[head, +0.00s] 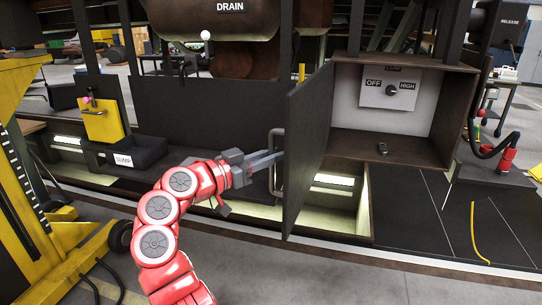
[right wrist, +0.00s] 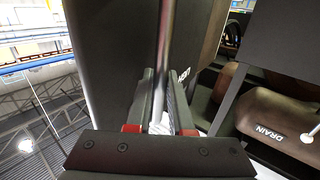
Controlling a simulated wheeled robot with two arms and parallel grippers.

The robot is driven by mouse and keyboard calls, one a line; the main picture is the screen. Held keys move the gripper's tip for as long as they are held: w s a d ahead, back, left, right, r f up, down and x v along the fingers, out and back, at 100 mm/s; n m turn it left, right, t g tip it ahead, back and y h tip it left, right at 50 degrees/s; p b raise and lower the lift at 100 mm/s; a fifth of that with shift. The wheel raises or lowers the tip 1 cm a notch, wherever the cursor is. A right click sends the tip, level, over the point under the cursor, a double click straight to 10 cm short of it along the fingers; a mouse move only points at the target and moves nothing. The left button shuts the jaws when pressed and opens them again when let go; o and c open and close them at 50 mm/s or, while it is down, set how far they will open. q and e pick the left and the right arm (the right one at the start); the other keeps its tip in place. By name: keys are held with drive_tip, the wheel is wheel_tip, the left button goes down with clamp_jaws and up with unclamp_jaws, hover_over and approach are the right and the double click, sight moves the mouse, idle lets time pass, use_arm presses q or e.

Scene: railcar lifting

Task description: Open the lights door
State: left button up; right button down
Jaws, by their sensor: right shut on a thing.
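A dark cabinet door (head: 307,150) stands swung open, seen at a steep angle, at the left side of a brown box (head: 440,110). A metal bar handle (head: 274,180) is on the door's outer face. My right gripper (head: 278,156) is shut on this handle. In the right wrist view the handle (right wrist: 164,50) runs between the two fingers (right wrist: 160,100). My left gripper is not in view.
A small dark object (head: 383,149) lies on the box floor. A yellow lift frame (head: 35,130) stands at left. A SUMP tray (head: 135,152) and a yellow panel (head: 102,120) are left of the door. A DRAIN tank (head: 220,22) hangs above. Grey floor (head: 330,275) in front is clear.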

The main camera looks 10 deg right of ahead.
drive_tip(key=c, duration=0.8)
unclamp_jaws()
drive_tip(key=b+v, duration=0.3)
drive_tip(key=v, duration=1.4)
drive_tip(key=shift+a, duration=0.25)
